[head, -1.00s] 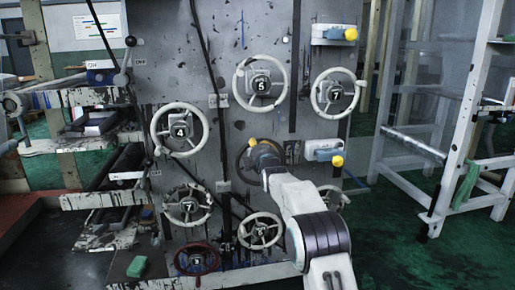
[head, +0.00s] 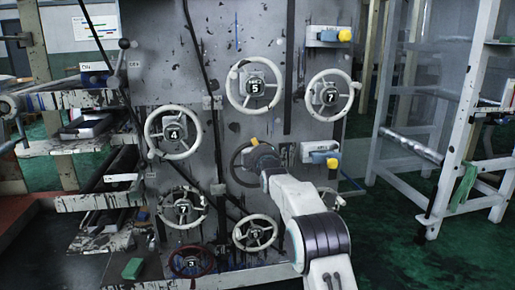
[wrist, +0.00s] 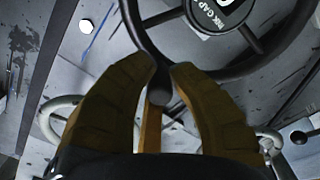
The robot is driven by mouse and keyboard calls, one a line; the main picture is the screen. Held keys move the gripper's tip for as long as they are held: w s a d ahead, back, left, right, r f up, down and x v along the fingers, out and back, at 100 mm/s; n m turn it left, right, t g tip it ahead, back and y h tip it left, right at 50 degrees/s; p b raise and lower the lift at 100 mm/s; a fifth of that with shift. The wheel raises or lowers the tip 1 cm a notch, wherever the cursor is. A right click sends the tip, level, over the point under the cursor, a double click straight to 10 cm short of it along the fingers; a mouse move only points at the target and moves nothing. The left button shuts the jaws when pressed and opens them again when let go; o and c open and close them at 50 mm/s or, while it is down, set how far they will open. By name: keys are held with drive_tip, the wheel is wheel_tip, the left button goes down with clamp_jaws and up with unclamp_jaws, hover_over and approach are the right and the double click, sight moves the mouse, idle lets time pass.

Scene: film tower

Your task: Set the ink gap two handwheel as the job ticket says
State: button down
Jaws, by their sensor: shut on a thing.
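A dark handwheel (head: 235,172) sits on the grey panel below wheel 5, partly hidden by my gripper (head: 258,154). In the wrist view the dark wheel's rim (wrist: 138,24) and its hub (wrist: 222,10), lettered "INK GAP", are at the top. The hub's number is cut off. My gripper (wrist: 168,68) has its two brown fingers closed around a dark handle (wrist: 160,88) at the wheel's lower rim. A white sheet with coloured lines (head: 100,26) hangs at the upper left. I cannot read it or tell whether it is the job ticket.
White handwheels 4 (head: 173,134), 5 (head: 254,87) and 7 (head: 330,96) surround the dark wheel. More wheels sit lower, including a dark red one (head: 191,261). Blue boxes with yellow knobs (head: 333,162) are close to my arm's right. A white frame (head: 450,150) stands at right.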

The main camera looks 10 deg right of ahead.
drive_tip(key=c, duration=1.1)
unclamp_jaws()
drive_tip(key=shift+c, duration=0.2)
drive_tip(key=s, duration=1.2)
drive_tip(key=s+r+m+g+p, duration=0.3)
drive_tip(key=s+r+g+p, duration=0.2)
drive_tip(key=s+p, duration=0.6)
drive_tip(key=s+r+m+g+p, duration=0.4)
drive_tip(key=s+p, duration=0.6)
drive_tip(key=s, duration=1)
drive_tip(key=s+r+m+g+p, duration=0.4)
drive_tip(key=s+r+p, duration=0.4)
drive_tip(key=s, duration=0.8)
drive_tip(key=g+p, duration=0.1)
drive_tip(key=p, duration=0.2)
drive_tip(key=shift+s+a+r+g+p, duration=0.3)
drive_tip(key=shift+s+a+p, duration=0.05)
drive_tip(key=shift+a, duration=0.05)
